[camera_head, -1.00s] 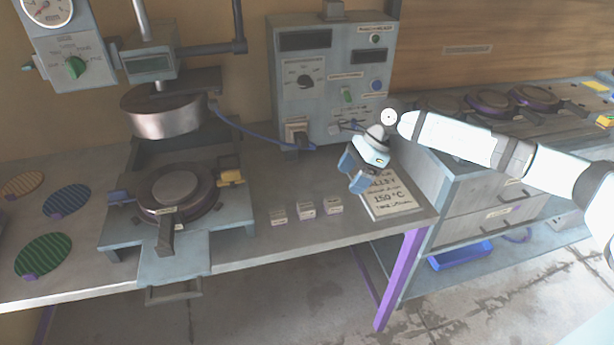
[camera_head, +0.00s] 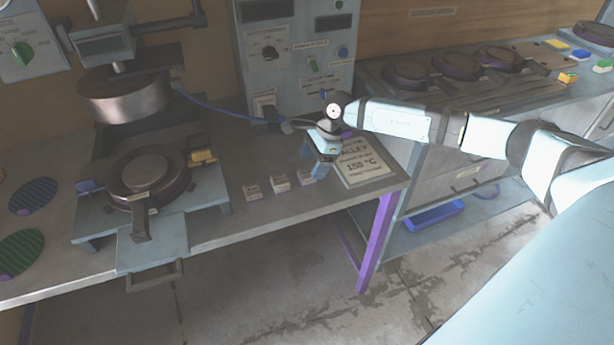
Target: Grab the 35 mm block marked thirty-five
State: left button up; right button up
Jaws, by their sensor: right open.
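Three small blocks stand in a row on the bench top: a left block (camera_head: 252,192), a middle block (camera_head: 279,182) and a right block (camera_head: 306,175). Their markings are too small to read, so I cannot tell which is marked thirty-five. My right gripper (camera_head: 318,170) is open and points down, close to the right block at its upper right. I cannot tell whether it touches that block. My left gripper is not in view.
A press with a round lower plate (camera_head: 148,175) stands left of the blocks. A printed card (camera_head: 365,162) lies right of my gripper. The control box (camera_head: 295,60) stands behind. The bench's front edge (camera_head: 300,215) is near the blocks.

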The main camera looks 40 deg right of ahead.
aim_at(307, 172)
jog(key=x, duration=0.3)
jog(key=shift+w+f, duration=0.1)
jog(key=shift+w, duration=0.05)
jog(key=c, duration=1)
jog(key=shift+c, duration=0.4)
